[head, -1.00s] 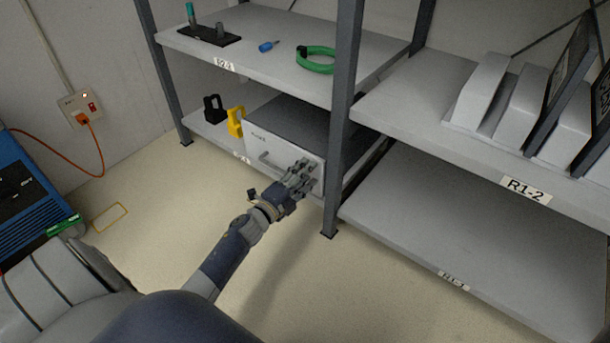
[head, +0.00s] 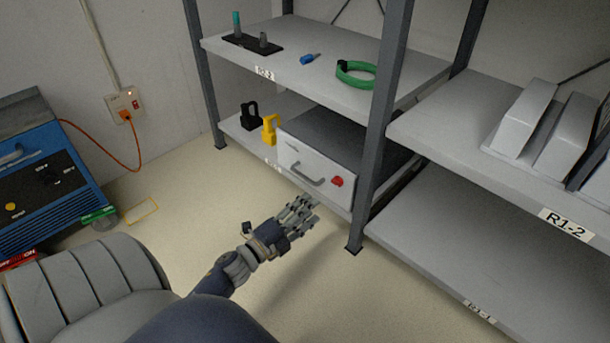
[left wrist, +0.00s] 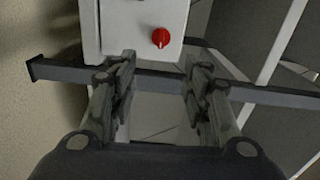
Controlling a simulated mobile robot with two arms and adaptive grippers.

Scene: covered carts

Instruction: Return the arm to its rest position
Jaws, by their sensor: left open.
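My left gripper (head: 298,210) is open and empty in the head view, in front of the lower left shelf and above the floor. It stands apart from a white box (head: 316,173) with a grey handle and a red knob (head: 337,181). In the left wrist view the two fingers of the gripper (left wrist: 158,85) are spread wide with nothing between them. The red knob (left wrist: 161,38) and the white box front (left wrist: 125,30) lie ahead of them. My right gripper does not show.
A shelf post (head: 378,130) stands right of the box. Black (head: 250,115) and yellow (head: 269,130) padlock-shaped items sit on the lower shelf. A blue machine (head: 45,180) with an orange cable (head: 105,160) stands at left. The floor (head: 190,200) between is clear.

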